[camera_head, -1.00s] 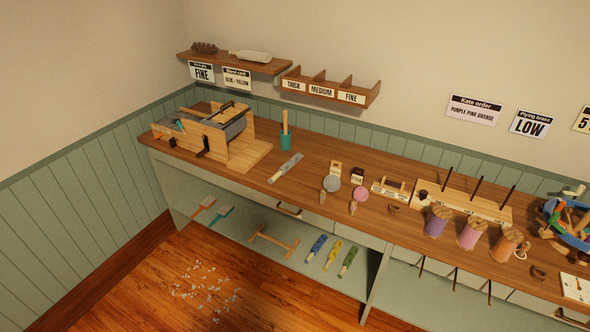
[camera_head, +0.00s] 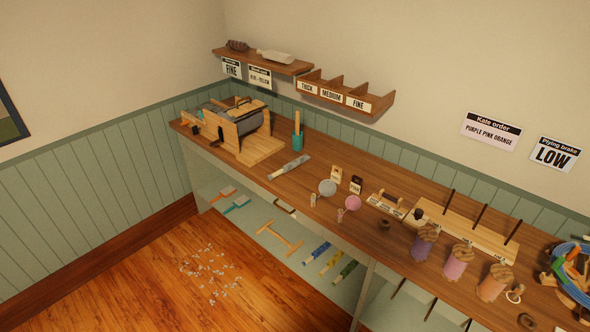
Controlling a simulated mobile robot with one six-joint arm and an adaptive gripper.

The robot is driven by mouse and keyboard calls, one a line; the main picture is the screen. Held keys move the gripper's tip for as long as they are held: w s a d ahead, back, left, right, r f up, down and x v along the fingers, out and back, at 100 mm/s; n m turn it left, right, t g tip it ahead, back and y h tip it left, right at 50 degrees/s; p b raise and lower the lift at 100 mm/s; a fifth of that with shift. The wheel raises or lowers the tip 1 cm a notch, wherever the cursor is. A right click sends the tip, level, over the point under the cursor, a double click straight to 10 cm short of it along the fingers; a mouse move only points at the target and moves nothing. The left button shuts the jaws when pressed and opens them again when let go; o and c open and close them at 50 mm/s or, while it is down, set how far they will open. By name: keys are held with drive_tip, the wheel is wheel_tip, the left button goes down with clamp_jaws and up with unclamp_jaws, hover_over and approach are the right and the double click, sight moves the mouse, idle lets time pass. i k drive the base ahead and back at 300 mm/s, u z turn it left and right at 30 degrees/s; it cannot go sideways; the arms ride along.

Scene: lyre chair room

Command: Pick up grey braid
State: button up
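A long grey, mottled piece with a pale end (camera_head: 289,167) lies flat on the wooden workbench (camera_head: 330,158), right of the drum carder. It looks like the grey braid, though its texture is too small to tell for sure. Blue, yellow and green rolls of similar shape, such as the blue roll (camera_head: 317,252), lie on the lower shelf. A pale grey-white piece (camera_head: 276,57) and a dark brown piece (camera_head: 238,45) lie on the upper left wall shelf. My gripper is not in view.
A grey ball (camera_head: 327,187), a pink ball (camera_head: 352,202) and several spools, including a purple one (camera_head: 424,242), stand rightward. Floor (camera_head: 150,270) is open in front, with pale scraps (camera_head: 211,272).

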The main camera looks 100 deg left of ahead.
sight(304, 159)
drive_tip(key=u, duration=0.3)
drive_tip(key=i, duration=0.15)
drive_tip(key=z, duration=0.1)
drive_tip(key=k, duration=0.15)
drive_tip(key=u, duration=3)
drive_tip(key=i, duration=0.9)
drive_tip(key=u, duration=0.05)
